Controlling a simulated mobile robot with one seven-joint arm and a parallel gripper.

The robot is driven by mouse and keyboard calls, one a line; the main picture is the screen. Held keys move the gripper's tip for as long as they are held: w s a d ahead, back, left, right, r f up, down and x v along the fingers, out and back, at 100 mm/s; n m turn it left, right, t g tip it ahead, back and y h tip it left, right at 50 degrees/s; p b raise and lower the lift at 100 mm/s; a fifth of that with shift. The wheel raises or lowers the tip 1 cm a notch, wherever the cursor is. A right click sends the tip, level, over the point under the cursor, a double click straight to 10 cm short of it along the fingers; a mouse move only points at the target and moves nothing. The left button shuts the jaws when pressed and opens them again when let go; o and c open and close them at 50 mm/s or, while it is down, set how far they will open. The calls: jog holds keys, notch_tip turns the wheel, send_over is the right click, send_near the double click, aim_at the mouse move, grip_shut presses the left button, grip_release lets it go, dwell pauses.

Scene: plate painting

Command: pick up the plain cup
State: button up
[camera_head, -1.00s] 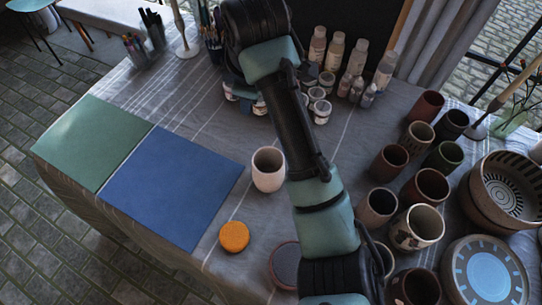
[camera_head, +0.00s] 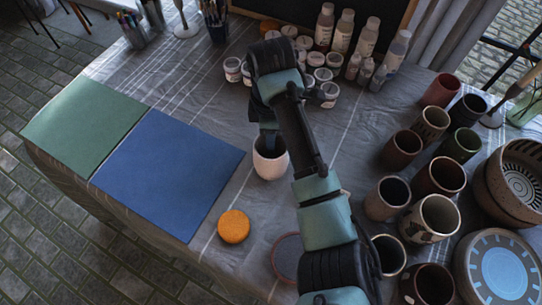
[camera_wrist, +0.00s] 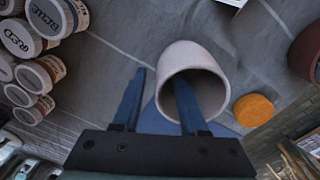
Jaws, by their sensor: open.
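The plain cup (camera_head: 271,168) is pale pinkish white and stands upright on the cloth-covered table, right of the blue mat. In the head view my gripper (camera_head: 268,136) is over its mouth, with a finger reaching down into it. In the wrist view the cup (camera_wrist: 178,58) shows between and beyond my blue fingers (camera_wrist: 158,88). The right finger overlaps the cup's opening and appears inside it; the left finger is outside the wall. The fingers are apart, on either side of the rim. Whether they touch the wall is not clear.
An orange sponge (camera_head: 234,226) lies in front of the cup. Blue (camera_head: 170,170) and green (camera_head: 85,128) mats lie left. Paint jars (camera_head: 233,70) stand behind, and several darker cups (camera_head: 387,198) crowd the right. Clear cloth surrounds the plain cup.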

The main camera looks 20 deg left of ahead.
aim_at(271, 157)
jog(key=shift+w+f, duration=0.1)
jog(key=shift+f, duration=1.35)
grip_shut()
